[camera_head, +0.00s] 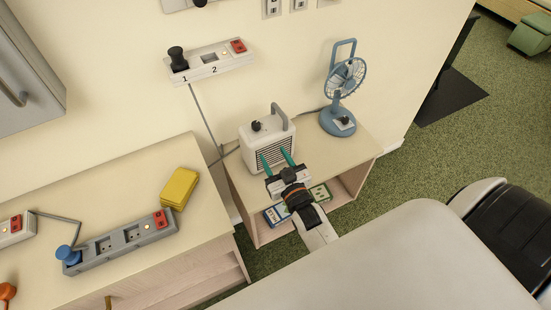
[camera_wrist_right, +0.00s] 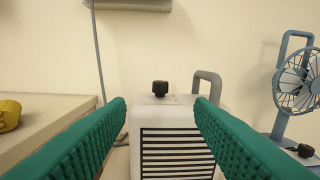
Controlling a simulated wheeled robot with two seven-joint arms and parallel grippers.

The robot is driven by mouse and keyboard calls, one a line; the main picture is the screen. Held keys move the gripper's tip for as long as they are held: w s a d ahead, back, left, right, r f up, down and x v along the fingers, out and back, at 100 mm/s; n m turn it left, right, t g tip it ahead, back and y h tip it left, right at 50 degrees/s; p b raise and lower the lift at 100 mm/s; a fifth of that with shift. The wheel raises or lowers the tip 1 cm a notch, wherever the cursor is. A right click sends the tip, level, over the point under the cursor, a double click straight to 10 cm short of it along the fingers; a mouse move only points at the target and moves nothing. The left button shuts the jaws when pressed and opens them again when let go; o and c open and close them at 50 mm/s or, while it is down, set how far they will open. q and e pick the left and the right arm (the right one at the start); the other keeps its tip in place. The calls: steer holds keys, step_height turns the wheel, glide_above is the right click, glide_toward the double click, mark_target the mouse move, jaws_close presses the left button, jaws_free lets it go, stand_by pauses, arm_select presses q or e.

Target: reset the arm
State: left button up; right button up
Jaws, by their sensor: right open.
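My right gripper (camera_head: 277,161) is open and empty, with two teal ribbed fingers. In the head view it is in front of a white heater (camera_head: 253,141) with a black knob and grey handle. The right wrist view shows the heater (camera_wrist_right: 177,150) beyond and between the spread fingers (camera_wrist_right: 160,112). I see no contact with it, though the exact gap is hard to tell. The heater stands upright on a small wooden stand (camera_head: 345,152). My left gripper is not in view.
A blue fan (camera_head: 338,118) stands right of the heater; it also shows in the wrist view (camera_wrist_right: 292,85). A white power strip (camera_head: 215,62) is on the wall. The left cabinet (camera_head: 120,185) holds a grey power strip (camera_head: 120,241) and a yellow block (camera_head: 179,188). Green carpet (camera_head: 420,160) lies right.

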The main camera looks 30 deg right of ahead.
steer(key=s+a+n+g+y, duration=0.1)
steer(key=s+a+g, duration=0.1)
steer(key=s+g, duration=0.7)
steer(key=s+a+n+g+y, duration=0.15)
steer(key=s+g, duration=0.45)
steer(key=s, duration=0.6)
step_height(320, 180, down, 26)
steer(key=s, duration=0.2)
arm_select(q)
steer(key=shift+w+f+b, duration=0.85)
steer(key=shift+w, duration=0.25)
arm_select(e)
steer(key=s+d+f+g, duration=0.2)
steer(key=s+f, duration=1.4)
steer(key=shift+d+f+h, duration=0.35)
steer(key=shift+f+h, duration=0.05)
steer(key=shift+h, duration=0.05)
